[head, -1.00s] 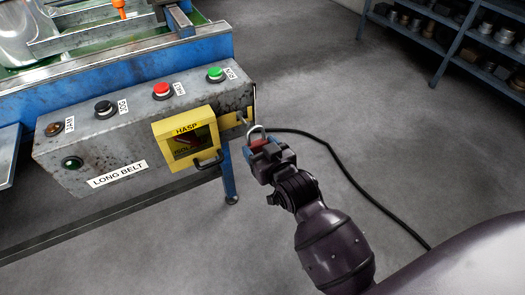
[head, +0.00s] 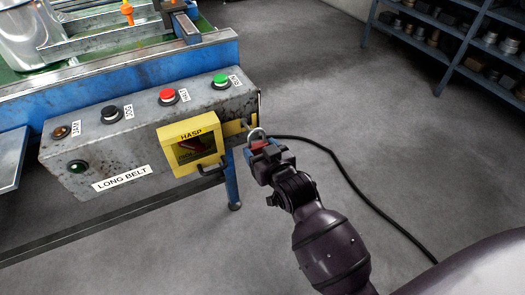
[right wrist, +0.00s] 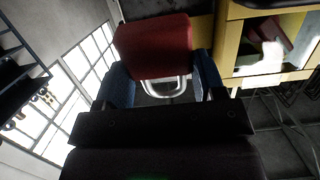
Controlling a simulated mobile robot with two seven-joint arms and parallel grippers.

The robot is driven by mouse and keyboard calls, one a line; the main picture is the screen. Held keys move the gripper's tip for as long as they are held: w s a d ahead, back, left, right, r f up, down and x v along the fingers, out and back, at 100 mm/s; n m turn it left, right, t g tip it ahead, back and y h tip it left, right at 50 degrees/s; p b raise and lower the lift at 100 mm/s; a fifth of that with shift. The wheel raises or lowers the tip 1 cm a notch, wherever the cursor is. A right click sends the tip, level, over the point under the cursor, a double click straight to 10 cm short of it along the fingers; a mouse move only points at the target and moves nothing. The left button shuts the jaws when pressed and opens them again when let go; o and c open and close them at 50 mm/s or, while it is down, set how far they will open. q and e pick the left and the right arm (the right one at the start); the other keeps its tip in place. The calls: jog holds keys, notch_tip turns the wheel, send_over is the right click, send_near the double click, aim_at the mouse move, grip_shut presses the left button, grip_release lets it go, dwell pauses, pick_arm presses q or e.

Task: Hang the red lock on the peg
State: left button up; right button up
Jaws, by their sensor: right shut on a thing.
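The peg (head: 246,123) is small, on the yellow plate at the right end of the grey control box. The shackle is right beside the peg in the head view; I cannot tell whether they touch or the peg is inside the loop. My left gripper is not in view.
The grey control box (head: 132,144) carries several buttons and a yellow HASP housing (head: 170,133) with a black handle (head: 212,168). A black cable (head: 340,170) lies on the floor. Shelves (head: 450,45) stand at the back right. The floor between is clear.

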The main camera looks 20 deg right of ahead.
aim_at(256, 143)
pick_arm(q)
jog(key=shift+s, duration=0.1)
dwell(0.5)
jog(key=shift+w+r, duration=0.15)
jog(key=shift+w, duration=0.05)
pick_arm(e)
jog(key=shift+w+f, duration=0.2)
jog(key=shift+w, duration=1.75)
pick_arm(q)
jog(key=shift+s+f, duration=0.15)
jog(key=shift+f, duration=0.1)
pick_arm(e)
jog(key=shift+w+a+f, duration=0.1)
jog(key=shift+w+f, duration=0.4)
jog(key=shift+f, duration=0.05)
jog(key=shift+w+f, duration=0.15)
jog(key=shift+f, duration=0.25)
dwell(0.9)
jog(key=o, duration=1.1)
jog(key=shift+c, duration=0.2)
